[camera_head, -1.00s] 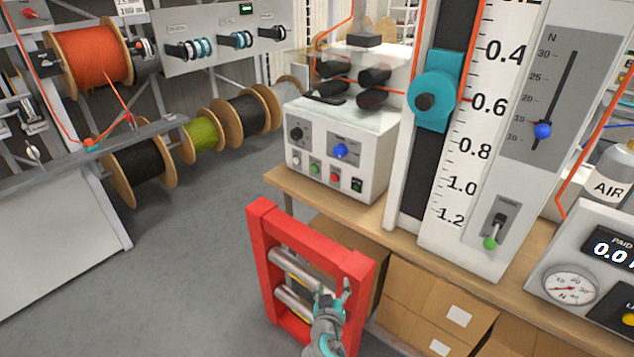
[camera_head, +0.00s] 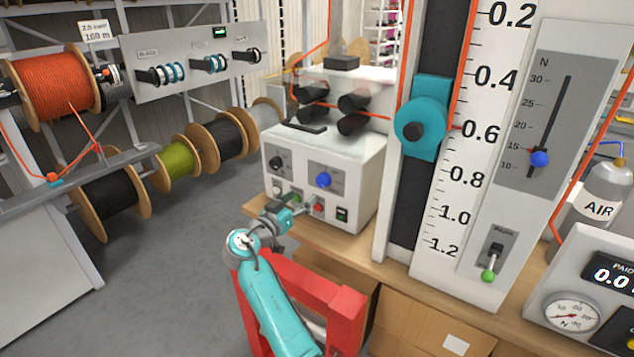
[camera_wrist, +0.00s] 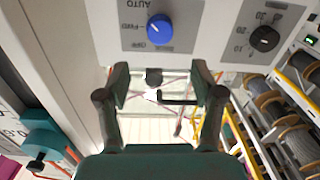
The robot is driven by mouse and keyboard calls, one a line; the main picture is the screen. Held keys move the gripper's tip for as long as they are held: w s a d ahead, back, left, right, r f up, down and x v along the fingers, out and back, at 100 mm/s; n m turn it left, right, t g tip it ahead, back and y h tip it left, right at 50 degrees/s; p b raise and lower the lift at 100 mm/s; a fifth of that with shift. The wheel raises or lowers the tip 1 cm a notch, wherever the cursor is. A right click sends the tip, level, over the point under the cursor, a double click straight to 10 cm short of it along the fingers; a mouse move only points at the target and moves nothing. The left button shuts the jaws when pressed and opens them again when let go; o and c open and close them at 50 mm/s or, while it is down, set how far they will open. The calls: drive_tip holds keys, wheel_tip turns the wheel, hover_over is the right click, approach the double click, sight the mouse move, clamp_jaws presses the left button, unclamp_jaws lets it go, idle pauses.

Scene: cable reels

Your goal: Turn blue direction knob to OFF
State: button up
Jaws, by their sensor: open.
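The blue direction knob (camera_head: 323,180) is on the front panel of a white control box (camera_head: 352,185). In the wrist view the knob (camera_wrist: 159,28) is near the top, with AUTO, FWD and OFF printed around its left side and below it. The labels look turned over in this view. I cannot tell surely which label the knob points at. My gripper (camera_head: 303,207) is in front of the box's lower buttons, below the knob. In the wrist view my gripper (camera_wrist: 160,85) is open and empty, its fingers apart and short of the knob.
A black knob (camera_wrist: 264,39) sits beside the blue one. A red roller frame (camera_head: 335,305) stands below. The tall measuring column (camera_head: 485,150) rises to the right.

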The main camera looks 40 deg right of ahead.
sight(320, 181)
drive_tip(key=x, duration=1)
drive_tip(key=shift+d, duration=0.1)
drive_tip(key=c, duration=1.1)
